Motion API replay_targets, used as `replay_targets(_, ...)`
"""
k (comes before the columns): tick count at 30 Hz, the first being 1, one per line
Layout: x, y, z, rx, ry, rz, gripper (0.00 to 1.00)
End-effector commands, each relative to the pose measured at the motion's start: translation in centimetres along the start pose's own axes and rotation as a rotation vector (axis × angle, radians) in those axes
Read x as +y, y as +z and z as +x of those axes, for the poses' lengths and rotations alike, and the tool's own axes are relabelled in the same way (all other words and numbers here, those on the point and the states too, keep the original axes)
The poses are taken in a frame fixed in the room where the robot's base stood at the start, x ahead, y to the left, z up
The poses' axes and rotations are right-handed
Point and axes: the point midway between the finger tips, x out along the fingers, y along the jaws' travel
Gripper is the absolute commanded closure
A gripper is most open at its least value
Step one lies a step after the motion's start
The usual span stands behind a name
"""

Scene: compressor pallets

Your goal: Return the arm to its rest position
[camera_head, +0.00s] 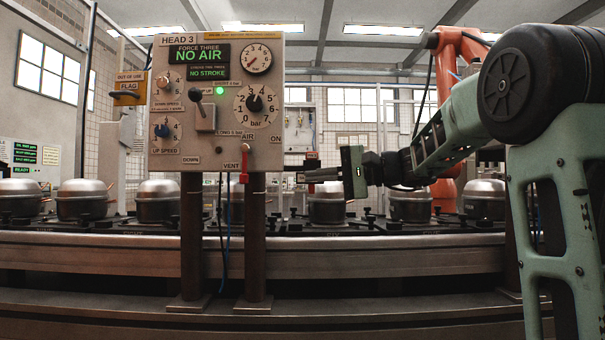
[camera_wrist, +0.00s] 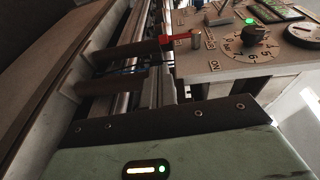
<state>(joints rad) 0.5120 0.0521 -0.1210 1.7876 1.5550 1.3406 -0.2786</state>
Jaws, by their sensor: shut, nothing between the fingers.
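My gripper (camera_head: 304,174) is in the head view at the middle right, its fingers pointing left towards the control panel (camera_head: 222,52). The fingers are shut with nothing between them. The fingertips are right of the red air lever (camera_head: 244,164), with a gap in the head picture; depth between them is hard to tell. The red lever hangs down below the panel's lower right. My arm reaches in from the right, roughly level, bent at the large black joint. In the wrist view the gripper body fills the bottom, and the red lever (camera_wrist: 163,40) shows near the panel edge (camera_wrist: 200,75).
The panel stands on two brown posts (camera_head: 194,235). Its displays read NO AIR and NO STROKE, and a green lamp (camera_head: 220,90) is lit. Several silver compressors (camera_head: 82,199) line the conveyor (camera_head: 400,259) behind. An orange robot arm (camera_head: 456,50) stands behind my arm.

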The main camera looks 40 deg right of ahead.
Motion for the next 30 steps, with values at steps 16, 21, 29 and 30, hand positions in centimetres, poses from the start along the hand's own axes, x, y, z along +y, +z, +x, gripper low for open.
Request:
replay_targets(16,0.1,0.0,-0.3,-0.001,0.000,-0.001,1.00)
replay_targets(21,0.3,0.2,-0.1,-0.007,0.006,0.001,1.00)
replay_targets(29,7.8,8.9,6.7,-0.205,0.265,0.029,1.00)
replay_targets(30,9.6,11.1,7.8,-0.252,0.327,0.021,1.00)
